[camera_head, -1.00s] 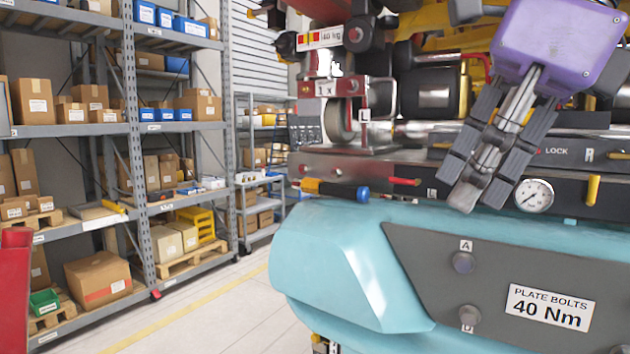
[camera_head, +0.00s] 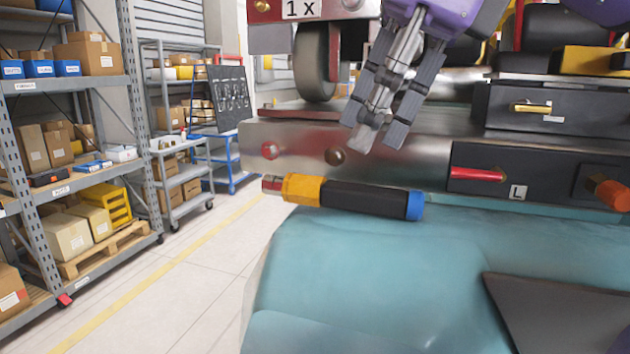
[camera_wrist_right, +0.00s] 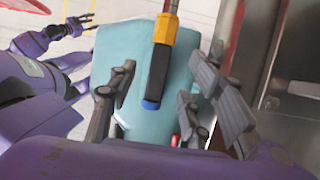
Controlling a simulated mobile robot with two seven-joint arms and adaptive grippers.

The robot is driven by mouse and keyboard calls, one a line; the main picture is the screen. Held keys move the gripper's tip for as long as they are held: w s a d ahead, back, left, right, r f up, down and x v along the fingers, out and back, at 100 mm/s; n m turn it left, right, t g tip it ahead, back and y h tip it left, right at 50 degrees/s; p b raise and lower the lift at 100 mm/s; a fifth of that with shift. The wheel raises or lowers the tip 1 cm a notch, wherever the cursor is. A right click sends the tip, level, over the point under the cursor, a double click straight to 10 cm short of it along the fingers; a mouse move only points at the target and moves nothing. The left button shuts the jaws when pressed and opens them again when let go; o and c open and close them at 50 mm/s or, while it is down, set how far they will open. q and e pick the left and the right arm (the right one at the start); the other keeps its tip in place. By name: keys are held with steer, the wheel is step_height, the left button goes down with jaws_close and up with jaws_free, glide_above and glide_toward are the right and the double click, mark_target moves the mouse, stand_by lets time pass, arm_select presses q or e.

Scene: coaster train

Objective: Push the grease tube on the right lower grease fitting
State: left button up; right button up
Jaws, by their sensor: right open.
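The grease tube (camera_head: 365,199) is black with a yellow collar, a blue end and a reddish tip pointing left. It lies at the teal body's upper edge, beneath the metal beam. My right gripper (camera_head: 382,130) is open and empty above it, in front of the beam. In the right wrist view the tube (camera_wrist_right: 157,72) lies ahead between the spread fingers (camera_wrist_right: 160,92), and nothing is gripped. My left gripper (camera_wrist_right: 86,23) shows only in the right wrist view, off to the left, with its fingers apart. I cannot tell which part is the right lower grease fitting.
The metal beam (camera_head: 400,160) carries round studs (camera_head: 335,156) and a red-handled lever (camera_head: 477,174) beside an L label. The teal body (camera_head: 380,270) bulges below. Shelves with boxes (camera_head: 70,150) stand at the left, with clear floor (camera_head: 190,270) between.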

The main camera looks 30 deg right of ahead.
mark_target(342, 185)
steer(key=shift+s+a+f, duration=0.15)
steer(key=shift+f, duration=0.45)
steer(key=shift+s+a+f, duration=0.15)
steer(key=shift+f, duration=0.45)
steer(key=w+f, duration=0.1)
steer(key=f, duration=0.1)
steer(key=w+a+f, duration=0.1)
steer(key=shift+w+f, duration=0.35)
steer(key=shift+f, duration=0.2)
steer(key=c, duration=1)
arm_select(q)
steer(key=shift+s+f, duration=0.15)
steer(key=shift+s, duration=1.1)
arm_select(e)
jaws_close()
